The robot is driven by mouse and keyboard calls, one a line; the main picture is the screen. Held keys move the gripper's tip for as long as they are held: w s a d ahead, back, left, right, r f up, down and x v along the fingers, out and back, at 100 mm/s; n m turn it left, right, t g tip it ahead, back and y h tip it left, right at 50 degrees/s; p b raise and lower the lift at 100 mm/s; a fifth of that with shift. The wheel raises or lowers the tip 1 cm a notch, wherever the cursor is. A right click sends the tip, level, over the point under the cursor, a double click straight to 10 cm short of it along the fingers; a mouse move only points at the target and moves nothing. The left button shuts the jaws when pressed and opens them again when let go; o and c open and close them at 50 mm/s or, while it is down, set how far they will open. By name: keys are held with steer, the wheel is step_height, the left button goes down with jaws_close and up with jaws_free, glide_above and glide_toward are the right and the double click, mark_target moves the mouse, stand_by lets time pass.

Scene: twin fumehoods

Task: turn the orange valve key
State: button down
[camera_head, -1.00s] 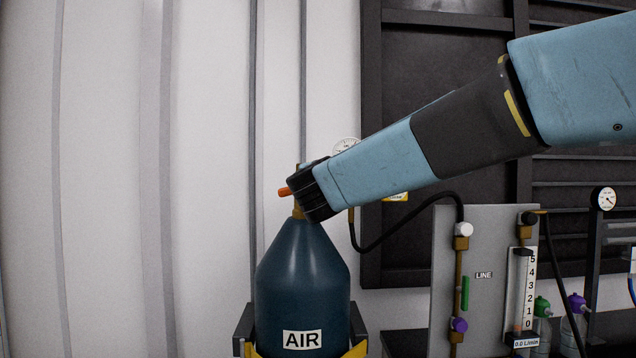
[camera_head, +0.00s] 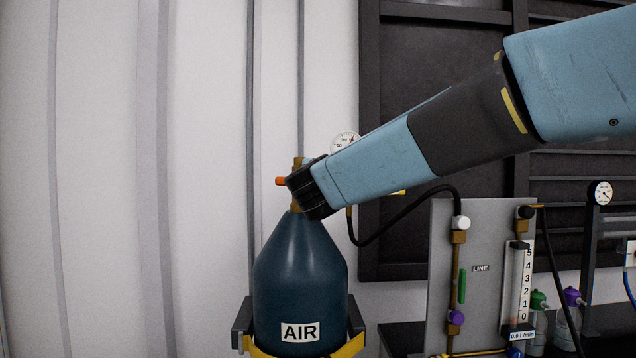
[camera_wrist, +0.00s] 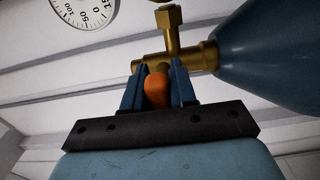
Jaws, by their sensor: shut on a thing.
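The orange valve key (camera_head: 281,181) is on the brass valve (camera_head: 297,205) at the top of the dark blue AIR cylinder (camera_head: 300,275). Only its tip shows in the head view, to the left of my gripper (camera_head: 292,185). In the wrist view, the key (camera_wrist: 157,90) sits between the two blue fingers of my gripper (camera_wrist: 156,75), which is shut on it. The brass valve (camera_wrist: 172,62) and the cylinder (camera_wrist: 275,55) lie just beyond. The head view hides most of the key behind my gripper.
A pressure gauge (camera_head: 343,141) is behind my arm; its dial also shows in the wrist view (camera_wrist: 85,12). A black hose (camera_head: 400,226) runs to a grey LINE panel (camera_head: 443,265) with a flow meter (camera_head: 518,285) at right. Left of the cylinder is clear wall.

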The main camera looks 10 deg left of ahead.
steer(key=c, duration=1.2)
jaws_free()
steer(key=shift+w+d+f, duration=0.25)
steer(key=shift+o, duration=1)
steer(key=shift+s+a+r, duration=0.1)
steer(key=shift+a, duration=0.05)
steer(key=v, duration=1.3)
steer(key=shift+s, duration=0.4)
steer(key=s+d+f+m+g+h, duration=0.1)
steer(key=d+f+m+g+h, duration=0.35)
steer(key=d, duration=0.85)
steer(key=d+f+m+g+h, duration=0.2)
steer(key=d+f+m+h, duration=0.35)
steer(key=d, duration=0.85)
steer(key=s+d+f+m+g+y, duration=0.2)
steer(key=s+d+f+m, duration=0.2)
steer(key=s+f+m, duration=0.1)
steer(key=s+d+f+m+g+y, duration=0.3)
steer(key=s+d+f+m, duration=0.1)
steer(key=s+f, duration=0.3)
steer(key=shift+s+f+m+y, duration=0.3)
steer(key=shift+s+f+m, duration=0.1)
steer(key=shift+s+m, duration=0.5)
